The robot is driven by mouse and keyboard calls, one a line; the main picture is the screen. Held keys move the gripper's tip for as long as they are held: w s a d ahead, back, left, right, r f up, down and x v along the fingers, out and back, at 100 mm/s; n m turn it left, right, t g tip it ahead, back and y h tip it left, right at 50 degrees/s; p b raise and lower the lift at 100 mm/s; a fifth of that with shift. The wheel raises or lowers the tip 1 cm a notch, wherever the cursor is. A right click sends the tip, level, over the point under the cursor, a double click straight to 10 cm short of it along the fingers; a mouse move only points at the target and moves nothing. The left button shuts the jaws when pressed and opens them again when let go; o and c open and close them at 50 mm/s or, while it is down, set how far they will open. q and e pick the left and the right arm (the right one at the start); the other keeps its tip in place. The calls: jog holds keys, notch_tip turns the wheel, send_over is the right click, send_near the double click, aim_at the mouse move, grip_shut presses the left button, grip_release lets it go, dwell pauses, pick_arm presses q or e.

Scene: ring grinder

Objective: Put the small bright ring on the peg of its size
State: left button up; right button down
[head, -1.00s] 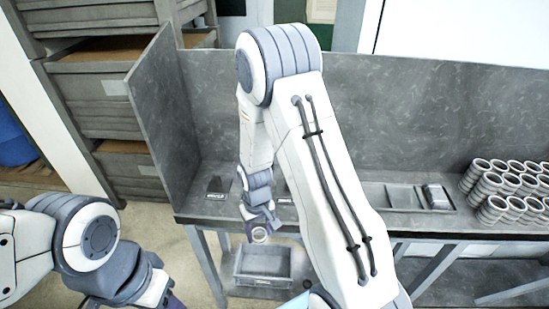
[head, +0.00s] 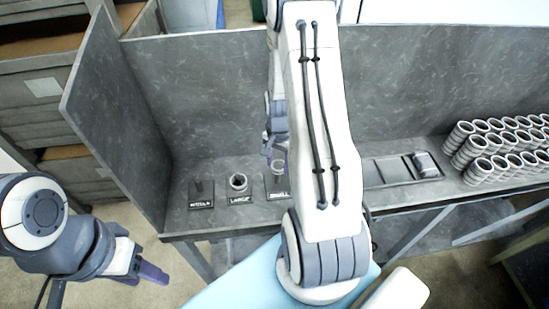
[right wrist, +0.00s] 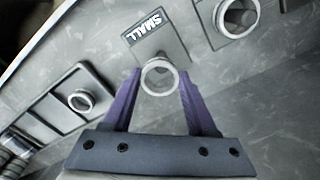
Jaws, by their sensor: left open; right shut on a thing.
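My right gripper (head: 277,163) is shut on the small bright ring (head: 278,168), over the plate marked SMALL (head: 278,194). In the right wrist view the ring (right wrist: 159,77) sits between the purple fingertips at the lower end of the SMALL plate (right wrist: 157,34). The leftmost plate (head: 201,205) has a bare dark peg (head: 199,187). My left gripper (head: 152,274) is open and empty, away from the bench at lower left.
A shallow tray (head: 372,172) with compartments lies right of my right arm, with a ring (head: 426,163) in its right compartment. Several stacked rings (head: 500,145) stand at the right. A grey panel (head: 110,110) closes the bench's left side.

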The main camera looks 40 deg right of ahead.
aim_at(277, 182)
notch_tip(277, 182, down, 5)
jog(key=b, duration=0.4)
jog(key=shift+w+a+f, duration=0.1)
jog(key=shift+w+a, duration=0.05)
jog(key=shift+f, duration=0.15)
dwell(1.0)
jog(key=shift+f+b, duration=0.35)
jog(key=shift+f, duration=0.2)
jog(key=shift+c, duration=2.4)
grip_release()
